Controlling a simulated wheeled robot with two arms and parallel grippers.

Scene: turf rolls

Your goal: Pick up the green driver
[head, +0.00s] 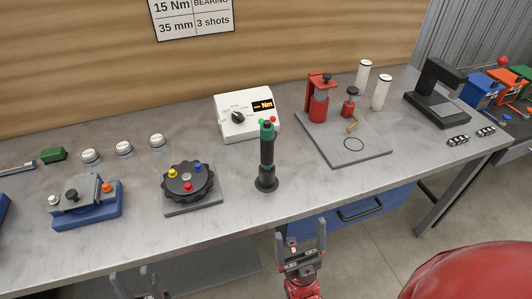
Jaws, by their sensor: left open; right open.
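The green driver (267,150) stands upright in a round black base near the front middle of the grey bench. Its body is mostly black, with a green band near its top. My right gripper (303,240) is open and empty, below and a little right of the driver, in front of the bench edge and apart from it. My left gripper (132,274) is open at the bottom edge of the view, partly cut off, in front of the bench and far from the driver.
A white Nm box (232,128) stands close behind the driver. A black dial fixture (188,183) is to its left, a blue fixture (87,205) further left. A grey plate (372,150) with red tools is to the right. The bench is clear between driver and plate.

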